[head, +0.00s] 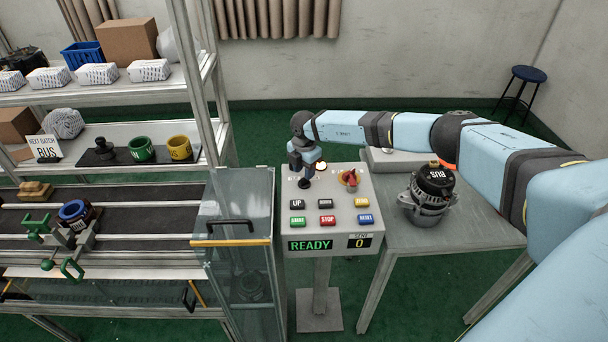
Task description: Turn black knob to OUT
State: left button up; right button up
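The control panel (342,222) stands on a post in the middle of the head view. The black knob (304,184) is at its upper left, mostly covered from above by my gripper. My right gripper (303,173) points down right over the knob, with its arm reaching in from the right. I cannot tell whether its fingers are closed on the knob or only close to it. The knob's labels and its setting are too small or hidden to read. My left gripper is not in view.
A red knob (351,179) on a yellow base sits at the panel's upper right, near my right gripper. Several coloured buttons and a READY display (310,245) lie below. An alternator (430,195) stands on the table at right. A clear guard door (236,270) is left.

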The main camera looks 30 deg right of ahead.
aim_at(304, 181)
jog(key=shift+f, duration=1.55)
jog(key=shift+c, duration=0.2)
grip_shut()
